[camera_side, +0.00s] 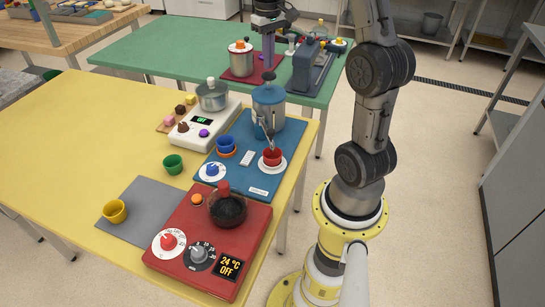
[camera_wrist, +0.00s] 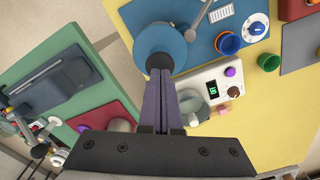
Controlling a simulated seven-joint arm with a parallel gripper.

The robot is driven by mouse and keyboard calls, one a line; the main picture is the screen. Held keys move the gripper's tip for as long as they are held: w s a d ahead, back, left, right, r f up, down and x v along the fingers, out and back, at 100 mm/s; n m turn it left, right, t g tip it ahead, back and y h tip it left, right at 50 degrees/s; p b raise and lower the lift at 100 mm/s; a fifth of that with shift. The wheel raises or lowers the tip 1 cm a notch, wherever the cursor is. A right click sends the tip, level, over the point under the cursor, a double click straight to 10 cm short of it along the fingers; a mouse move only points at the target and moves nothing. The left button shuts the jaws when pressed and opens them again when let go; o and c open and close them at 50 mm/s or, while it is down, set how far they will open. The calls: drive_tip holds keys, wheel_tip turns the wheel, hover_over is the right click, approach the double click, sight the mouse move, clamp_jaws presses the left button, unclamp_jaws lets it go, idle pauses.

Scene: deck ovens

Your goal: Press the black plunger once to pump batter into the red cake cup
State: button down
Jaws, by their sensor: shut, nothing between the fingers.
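The batter pump is a blue-lidded pot (camera_side: 268,112) at the back of the blue mat. Its black plunger (camera_side: 269,76) stands on top and also shows as a dark disc in the wrist view (camera_wrist: 159,62). The red cake cup (camera_side: 272,155) sits on a white saucer (camera_side: 264,166) in front of the pot, near the spout (camera_side: 268,138). My gripper (camera_side: 268,66) points down just above the plunger with its purple fingers together and empty. In the wrist view the fingertips (camera_wrist: 160,73) overlap the plunger's edge; I cannot tell whether they touch it. The cup's inside is too small to read.
Blue and orange cups (camera_side: 226,146) share the mat. A red hotplate (camera_side: 225,262) is in front. A green table (camera_side: 150,48) with other equipment lies behind.

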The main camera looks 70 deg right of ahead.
sight(269, 73)
drive_tip(key=shift+f, duration=0.1)
idle(0.3)
drive_tip(key=shift+f, duration=2)
drive_tip(key=shift+r, duration=2.15)
wheel_tip(269, 73, up, 6)
drive_tip(key=shift+f, duration=0.1)
